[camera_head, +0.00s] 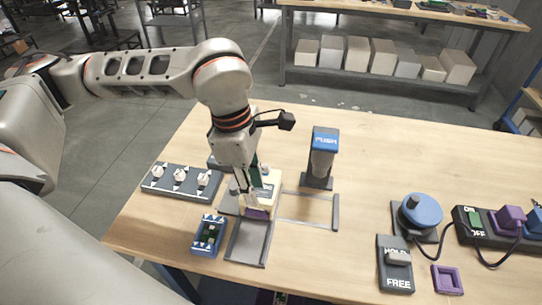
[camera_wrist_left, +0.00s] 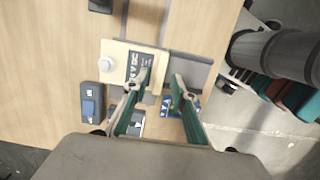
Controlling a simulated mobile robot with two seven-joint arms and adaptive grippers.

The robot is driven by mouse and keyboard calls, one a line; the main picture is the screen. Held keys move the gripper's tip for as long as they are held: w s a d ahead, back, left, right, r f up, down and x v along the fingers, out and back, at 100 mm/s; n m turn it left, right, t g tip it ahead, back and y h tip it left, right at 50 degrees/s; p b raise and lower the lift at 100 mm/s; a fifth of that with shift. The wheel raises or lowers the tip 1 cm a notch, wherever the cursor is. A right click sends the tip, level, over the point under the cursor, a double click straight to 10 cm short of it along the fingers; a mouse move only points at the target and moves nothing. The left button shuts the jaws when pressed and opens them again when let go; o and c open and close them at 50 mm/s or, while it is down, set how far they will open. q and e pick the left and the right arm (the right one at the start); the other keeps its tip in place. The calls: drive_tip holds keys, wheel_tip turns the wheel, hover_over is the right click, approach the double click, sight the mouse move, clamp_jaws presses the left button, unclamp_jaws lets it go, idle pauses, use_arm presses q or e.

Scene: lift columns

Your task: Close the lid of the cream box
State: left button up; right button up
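The cream box (camera_head: 268,188) stands near the front of the table, partly hidden behind my left gripper in the head view. In the left wrist view a cream panel (camera_wrist_left: 117,60) shows a white round knob and a dark label; I cannot tell whether it is the lid. My left gripper (camera_head: 256,203) points down at the box's near side. In the wrist view the left gripper's (camera_wrist_left: 162,76) two green-sided fingers are apart, with nothing clearly held between them. One fingertip overlaps the cream panel's edge; contact cannot be told. My right gripper is not in view.
A grey tray (camera_head: 235,243) lies in front of the box. A blue switch block (camera_head: 208,235) and a knob panel (camera_head: 158,178) are at left. A PUSH dispenser (camera_head: 324,150) stands behind right. A HOLD/FREE switch (camera_head: 394,275) and blue dial (camera_head: 421,210) are at right.

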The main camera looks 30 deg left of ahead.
use_arm(q)
drive_tip(key=shift+r+p, duration=0.65)
drive_tip(key=shift+r, duration=1)
